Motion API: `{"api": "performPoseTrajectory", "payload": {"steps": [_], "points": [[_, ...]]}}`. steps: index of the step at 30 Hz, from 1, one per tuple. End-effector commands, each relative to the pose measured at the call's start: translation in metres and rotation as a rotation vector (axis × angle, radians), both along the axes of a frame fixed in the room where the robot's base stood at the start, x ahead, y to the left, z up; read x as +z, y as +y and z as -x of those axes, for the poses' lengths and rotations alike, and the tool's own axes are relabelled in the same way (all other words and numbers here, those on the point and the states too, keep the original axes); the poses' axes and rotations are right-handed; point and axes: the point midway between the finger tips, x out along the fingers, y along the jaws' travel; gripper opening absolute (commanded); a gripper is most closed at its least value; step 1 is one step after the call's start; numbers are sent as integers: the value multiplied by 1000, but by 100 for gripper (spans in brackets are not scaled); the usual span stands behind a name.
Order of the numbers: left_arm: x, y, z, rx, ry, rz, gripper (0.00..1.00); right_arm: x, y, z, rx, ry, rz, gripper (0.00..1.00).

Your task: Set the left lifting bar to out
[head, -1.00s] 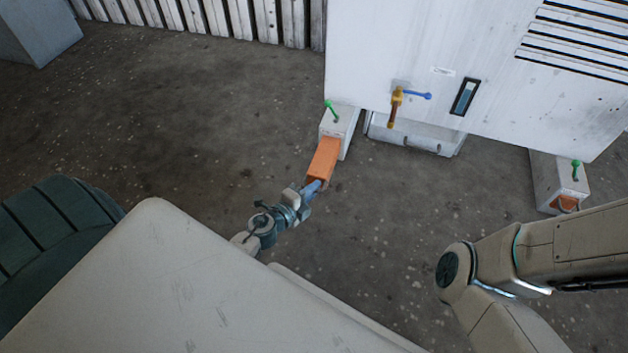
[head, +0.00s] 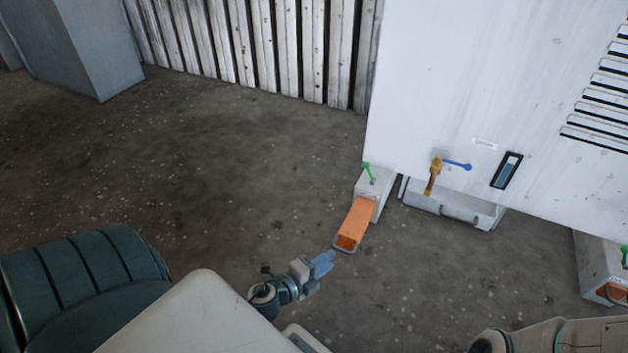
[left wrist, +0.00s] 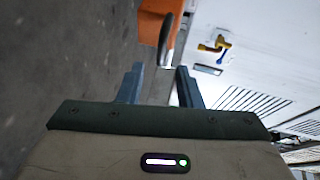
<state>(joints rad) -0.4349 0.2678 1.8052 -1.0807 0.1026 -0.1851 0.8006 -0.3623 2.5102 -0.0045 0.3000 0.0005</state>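The left lifting bar (head: 357,222) is orange and sticks well out of its pale housing (head: 378,184) at the cabinet's lower left corner. A green-knobbed lever (head: 369,173) stands on that housing. The bar's end, with a dark loop handle (left wrist: 166,38), shows in the left wrist view, beyond the fingertips. My left gripper (head: 326,263) is just short of the bar's end in the head view, apart from it. In the left wrist view its fingers (left wrist: 159,72) are spread with nothing between them. My right gripper is out of view.
The white cabinet (head: 450,80) carries a brass valve with a blue handle (head: 455,165) and a gauge (head: 507,170). A tray (head: 450,205) sits below. Another orange bar (head: 611,293) is in its housing at right. The floor at left is clear.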

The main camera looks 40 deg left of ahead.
Motion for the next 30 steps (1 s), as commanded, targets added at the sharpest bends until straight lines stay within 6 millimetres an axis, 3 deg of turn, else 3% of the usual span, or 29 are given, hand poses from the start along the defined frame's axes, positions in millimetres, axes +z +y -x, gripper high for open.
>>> {"api": "performPoseTrajectory", "payload": {"steps": [3, 9, 30], "points": [[-1, 3, 21, -2, 3, -1, 32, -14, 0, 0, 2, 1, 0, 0], [4, 6, 40, -1, 0, -1, 32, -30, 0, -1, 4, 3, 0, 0], [9, 7, 45, 0, 0, 1, 32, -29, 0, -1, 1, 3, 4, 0]]}}
